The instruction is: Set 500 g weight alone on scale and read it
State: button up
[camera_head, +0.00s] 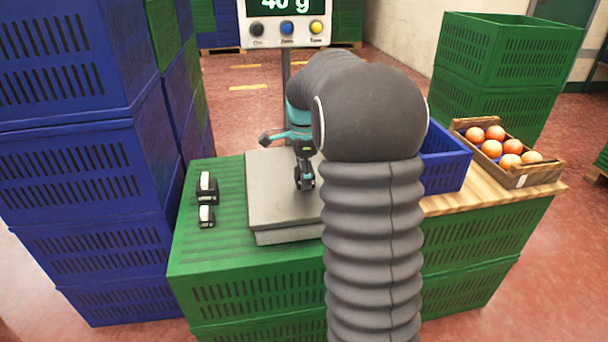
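The scale's grey platform (268,205) sits on the green crates in the middle, partly hidden by my arm. Its display (286,5) is cut off at the top and reads about 40 g. My gripper (305,185) points down over the platform, its dark fingers low above or on it. The fingers are too small and dark to tell whether they are open or hold something. Two black weights with white faces stand left of the scale, a larger one (207,188) and a smaller one (206,217). Their markings are not readable, so I cannot tell which is 500 g.
Three buttons (287,28) sit below the display. Blue crates (90,150) stack high at the left. Green crates (500,60) stand behind.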

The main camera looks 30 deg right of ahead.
jog(key=o, duration=0.4)
jog(key=shift+o, duration=0.2)
notch_tip(320, 180, up, 12)
jog(key=shift+f+p, duration=0.1)
jog(key=shift+p, duration=0.6)
jog(key=shift+r, duration=0.25)
jog(key=shift+s+a+r, duration=0.15)
jog(key=shift+s+a, duration=0.1)
jog(key=s+a+n+t, duration=0.2)
jog(key=s+a+n, duration=0.55)
jog(key=s, duration=0.25)
jog(key=s+a+n+t, duration=0.2)
jog(key=s+a+n, duration=0.4)
jog(key=s+n, duration=0.3)
jog(key=s+a+f+n+t, duration=0.1)
jog(key=s+a+f+n, duration=0.1)
jog(key=s+f+n, duration=0.2)
jog(key=s+f, duration=0.2)
jog(key=s, duration=0.2)
jog(key=shift+a+f+n+t, duration=0.15)
jog(key=shift+a+n+t, duration=0.05)
jog(key=shift+n+t, duration=0.15)
